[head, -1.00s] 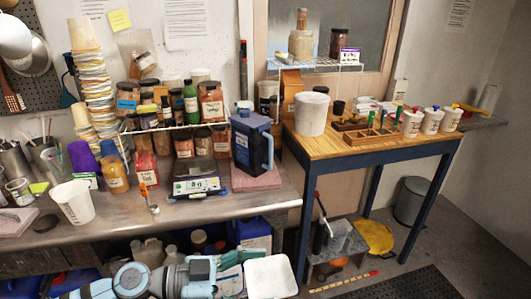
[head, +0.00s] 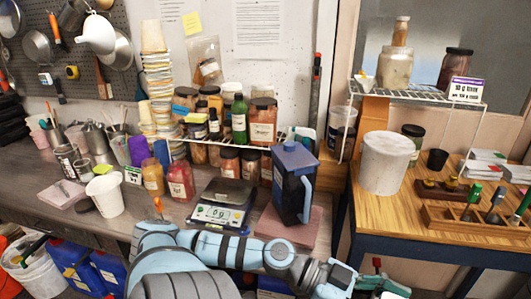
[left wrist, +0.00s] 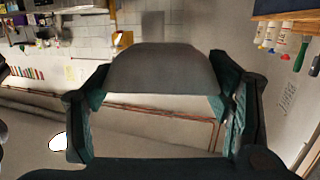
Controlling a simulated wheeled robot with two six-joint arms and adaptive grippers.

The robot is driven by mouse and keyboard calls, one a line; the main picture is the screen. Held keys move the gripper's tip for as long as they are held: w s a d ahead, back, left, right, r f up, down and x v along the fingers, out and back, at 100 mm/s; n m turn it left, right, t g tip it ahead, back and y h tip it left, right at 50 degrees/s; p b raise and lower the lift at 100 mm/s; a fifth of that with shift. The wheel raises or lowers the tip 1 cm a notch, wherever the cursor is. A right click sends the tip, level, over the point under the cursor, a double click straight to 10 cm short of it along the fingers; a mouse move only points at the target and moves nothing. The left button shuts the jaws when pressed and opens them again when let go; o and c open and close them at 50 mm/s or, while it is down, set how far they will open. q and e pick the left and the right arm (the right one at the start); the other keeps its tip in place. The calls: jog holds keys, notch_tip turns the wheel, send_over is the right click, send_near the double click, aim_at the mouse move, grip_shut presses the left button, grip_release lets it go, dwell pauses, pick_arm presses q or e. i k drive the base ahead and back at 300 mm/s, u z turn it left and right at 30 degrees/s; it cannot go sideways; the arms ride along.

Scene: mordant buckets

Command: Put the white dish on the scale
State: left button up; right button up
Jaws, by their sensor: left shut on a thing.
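The scale (head: 222,216) stands on the grey bench in the head view, its dark top plate bare and its display showing what looks like 0 g. My left arm crosses in front of the bench, and my left gripper (head: 380,285) is at the bottom edge, to the right of the scale and lower in the picture. In the left wrist view my left gripper (left wrist: 160,100) is shut on the dish (left wrist: 165,70), which looks grey in shade and spans between the fingers. In the head view the dish is mostly out of frame. My right gripper is out of view.
A dark blue jug (head: 292,180) stands on a pinkish slab right of the scale. Jars (head: 180,180) and a white cup (head: 106,195) stand to the left. The wooden table (head: 350,205) at right holds a white tub (head: 386,163) and racks.

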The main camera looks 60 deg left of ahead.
aim_at(228, 188)
jog(key=u, duration=0.55)
jog(key=i, duration=0.9)
jog(key=u, duration=1.35)
jog(key=i, duration=0.4)
jog(key=u, duration=0.45)
